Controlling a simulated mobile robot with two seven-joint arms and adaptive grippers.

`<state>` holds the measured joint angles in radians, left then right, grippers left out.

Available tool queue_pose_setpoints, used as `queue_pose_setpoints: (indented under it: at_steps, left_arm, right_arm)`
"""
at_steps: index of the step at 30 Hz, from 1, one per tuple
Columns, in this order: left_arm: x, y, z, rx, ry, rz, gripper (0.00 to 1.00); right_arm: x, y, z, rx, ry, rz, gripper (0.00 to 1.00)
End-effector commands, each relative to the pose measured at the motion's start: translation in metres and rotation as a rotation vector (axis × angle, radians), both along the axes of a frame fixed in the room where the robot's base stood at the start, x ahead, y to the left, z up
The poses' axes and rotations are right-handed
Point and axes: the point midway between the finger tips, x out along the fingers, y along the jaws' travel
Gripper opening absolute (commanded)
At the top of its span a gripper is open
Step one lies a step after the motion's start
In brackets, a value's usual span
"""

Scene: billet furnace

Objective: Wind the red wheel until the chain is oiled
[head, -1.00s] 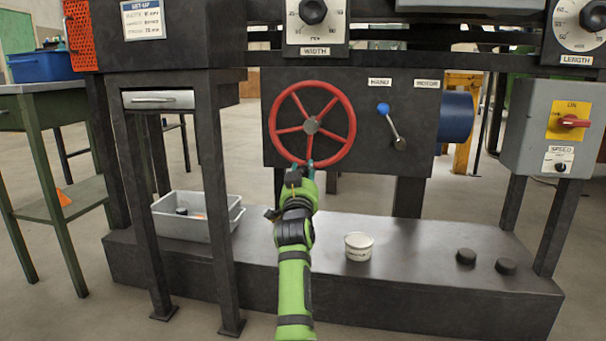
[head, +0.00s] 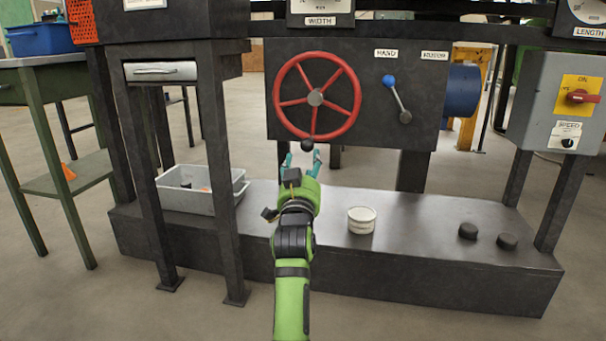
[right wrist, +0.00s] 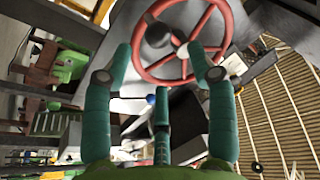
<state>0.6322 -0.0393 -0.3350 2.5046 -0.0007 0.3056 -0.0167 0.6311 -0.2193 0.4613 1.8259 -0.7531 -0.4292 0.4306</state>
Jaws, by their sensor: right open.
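The red wheel (head: 315,97) is upright on the dark front panel of the machine. Its black handle knob (head: 307,145) is at the bottom of the rim. My right gripper (head: 302,158) is open and empty just below the knob, its teal fingers pointing towards the wheel. In the right wrist view the wheel (right wrist: 181,53) and knob (right wrist: 158,36) appear beyond the open fingertips (right wrist: 163,62), the knob nearer the left finger. I see no contact. I see no chain in either view. My left gripper is not in view.
A lever with a blue knob (head: 389,81) is right of the wheel, the knob on the HAND side. A white tub (head: 361,220), a grey bin (head: 200,199) and two black pucks (head: 468,231) are on the dark plinth (head: 400,262). A switch box (head: 545,100) stands at right.

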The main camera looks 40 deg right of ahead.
Motion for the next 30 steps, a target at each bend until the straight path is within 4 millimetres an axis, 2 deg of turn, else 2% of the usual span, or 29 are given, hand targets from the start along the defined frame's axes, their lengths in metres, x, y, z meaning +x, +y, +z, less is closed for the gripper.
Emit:
queue_pose_setpoints:
  at_steps: [3, 9, 30]
  left_arm:
    - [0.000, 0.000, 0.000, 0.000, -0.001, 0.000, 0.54]
    - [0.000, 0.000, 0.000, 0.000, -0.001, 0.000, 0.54]
    - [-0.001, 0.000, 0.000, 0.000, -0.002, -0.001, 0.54]
  right_arm:
    - [-0.013, 0.012, -0.005, 0.000, -0.001, 0.001, 0.58]
    - [-0.023, 0.020, -0.008, -0.001, -0.001, 0.000, 0.58]
    - [-0.023, 0.020, -0.007, -0.001, -0.001, 0.000, 0.58]
